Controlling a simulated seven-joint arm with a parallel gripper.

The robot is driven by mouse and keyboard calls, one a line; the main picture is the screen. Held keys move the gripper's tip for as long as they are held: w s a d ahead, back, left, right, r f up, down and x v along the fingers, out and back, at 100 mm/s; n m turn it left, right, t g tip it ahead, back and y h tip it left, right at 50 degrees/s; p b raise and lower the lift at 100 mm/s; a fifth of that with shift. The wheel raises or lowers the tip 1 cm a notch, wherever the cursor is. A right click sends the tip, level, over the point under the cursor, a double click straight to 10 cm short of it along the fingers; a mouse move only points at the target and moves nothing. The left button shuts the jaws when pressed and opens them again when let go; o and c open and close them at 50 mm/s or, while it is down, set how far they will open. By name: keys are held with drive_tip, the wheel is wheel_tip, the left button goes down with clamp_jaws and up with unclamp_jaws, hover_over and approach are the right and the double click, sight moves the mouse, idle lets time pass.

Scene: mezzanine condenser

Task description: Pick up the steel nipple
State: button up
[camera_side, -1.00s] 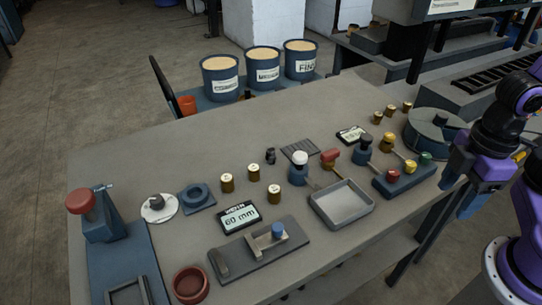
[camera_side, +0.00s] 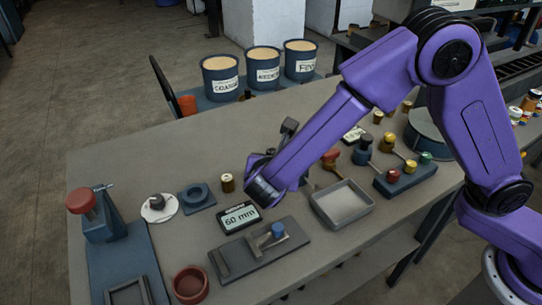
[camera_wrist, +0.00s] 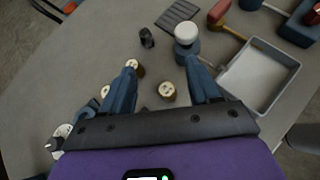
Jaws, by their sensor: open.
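A small dark grey fitting, which looks like the steel nipple (camera_wrist: 147,37), stands on the grey bench in the wrist view. It is just beyond my fingertips, nearer the left finger. My gripper (camera_wrist: 161,66) is open above the bench, its two blue fingers spread with nothing held. A brass cylinder (camera_wrist: 167,91) shows between the fingers, and another brass cylinder (camera_wrist: 136,68) is beside the left fingertip. In the side view my arm hides the dark fitting and much of the gripper.
A white-topped blue piece (camera_wrist: 187,35) stands close by the right fingertip. A dark slotted mat (camera_wrist: 177,13) lies behind. A shallow tray (camera_side: 341,204) lies to the right. A 60 mm display (camera_side: 239,217) and a plate fixture (camera_side: 258,254) lie in front.

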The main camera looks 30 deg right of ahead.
drive_tip(key=w+a+n+t, duration=0.1)
drive_tip(key=a, duration=0.2)
approach(271, 151)
drive_tip(key=w, duration=0.1)
drive_tip(key=w+d+f, duration=0.1)
drive_tip(key=w+f, duration=0.1)
drive_tip(key=shift+d+n, duration=0.3)
drive_tip(key=shift+x, duration=2.6)
drive_tip(key=shift+d+r, duration=0.1)
drive_tip(key=shift+c, duration=0.2)
clamp_jaws()
